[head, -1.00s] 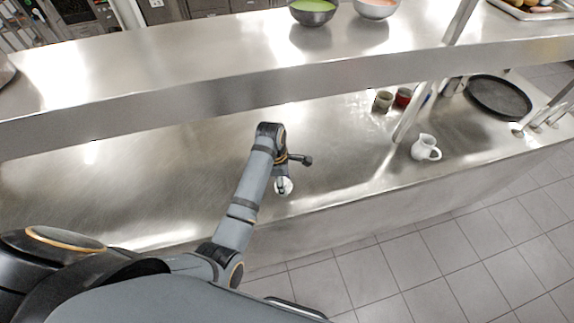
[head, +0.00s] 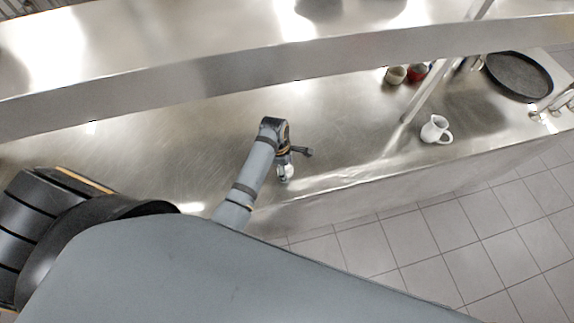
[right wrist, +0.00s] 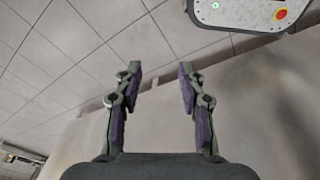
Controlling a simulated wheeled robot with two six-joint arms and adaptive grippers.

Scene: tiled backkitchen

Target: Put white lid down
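The steel counter (head: 180,140) is bare around the left gripper. A white jug (head: 434,130), a dark round pan (head: 518,77) and small cups (head: 396,76) stand to the right. A steel shelf (head: 230,72) runs above the counter. Tiled floor (head: 400,245) lies in front.

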